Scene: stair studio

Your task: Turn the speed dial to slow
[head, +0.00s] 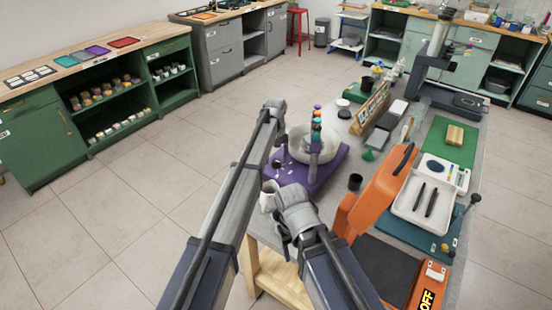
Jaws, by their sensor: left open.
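A purple machine (328,172) with a round white basin (298,147) stands on the grey-topped bench. Small dark and pale parts show at its near left edge; I cannot make out which is the speed dial or how it is set. My left arm reaches in from the lower left, and my left gripper (278,167) is open beside that edge. Whether it touches the machine I cannot tell. My right arm comes up from the bottom, its wrist in front of the machine. The jaws of my right gripper are not clear.
An orange press (378,190) with an OFF label stands to the right, near a white tray (430,198) holding dark tools. A small black cup (355,182) stands between. Floor is clear to the left.

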